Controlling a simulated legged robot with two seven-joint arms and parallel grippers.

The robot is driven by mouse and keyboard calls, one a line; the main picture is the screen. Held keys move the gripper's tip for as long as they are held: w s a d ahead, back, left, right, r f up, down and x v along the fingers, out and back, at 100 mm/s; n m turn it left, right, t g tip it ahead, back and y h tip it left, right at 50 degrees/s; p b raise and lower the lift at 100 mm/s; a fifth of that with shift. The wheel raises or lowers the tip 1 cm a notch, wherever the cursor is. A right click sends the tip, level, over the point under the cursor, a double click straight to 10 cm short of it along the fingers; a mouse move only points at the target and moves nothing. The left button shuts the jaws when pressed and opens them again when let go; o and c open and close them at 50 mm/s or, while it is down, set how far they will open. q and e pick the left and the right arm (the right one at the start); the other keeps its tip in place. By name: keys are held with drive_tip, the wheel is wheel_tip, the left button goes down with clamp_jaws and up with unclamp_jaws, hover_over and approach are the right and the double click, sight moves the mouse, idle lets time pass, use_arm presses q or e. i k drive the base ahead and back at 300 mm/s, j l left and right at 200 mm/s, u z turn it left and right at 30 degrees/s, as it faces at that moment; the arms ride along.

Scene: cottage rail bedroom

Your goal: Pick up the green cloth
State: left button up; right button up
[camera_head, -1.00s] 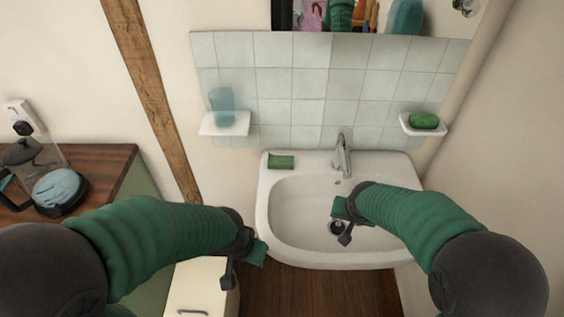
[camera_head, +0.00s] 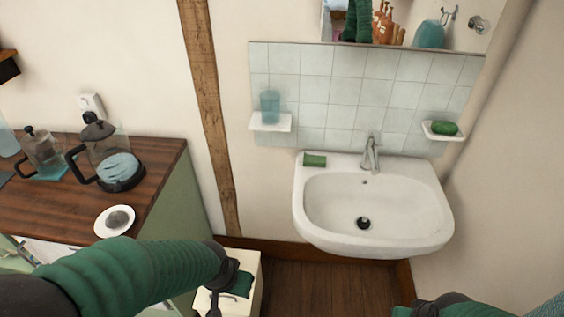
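The green cloth (camera_head: 315,160) appears as a small, flat, folded green piece on the back left corner of the white sink (camera_head: 430,205), left of the tap. My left gripper (camera_head: 228,293) is low in the picture, in front of and left of the sink, well apart from the cloth. Neither gripper touches the cloth.
A tap (camera_head: 370,155) stands on the sink's back rim. A green soap (camera_head: 444,128) sits in a wall dish at right, and a blue cup (camera_head: 270,106) on a wall shelf at left. A wooden counter (camera_head: 160,170) holds a glass coffee pot (camera_head: 112,160). The sink bowl is empty.

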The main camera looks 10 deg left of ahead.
sight(309, 160)
drive_tip(key=i+u, duration=0.15)
drive_tip(key=u, duration=0.35)
drive_tip(key=i+l+u, duration=0.1)
drive_tip(key=u, duration=0.4)
drive_tip(key=i+l+u, duration=0.15)
drive_tip(key=u, duration=0.35)
drive_tip(key=i+l+u, duration=0.1)
drive_tip(key=u, duration=0.4)
drive_tip(key=l, duration=0.1)
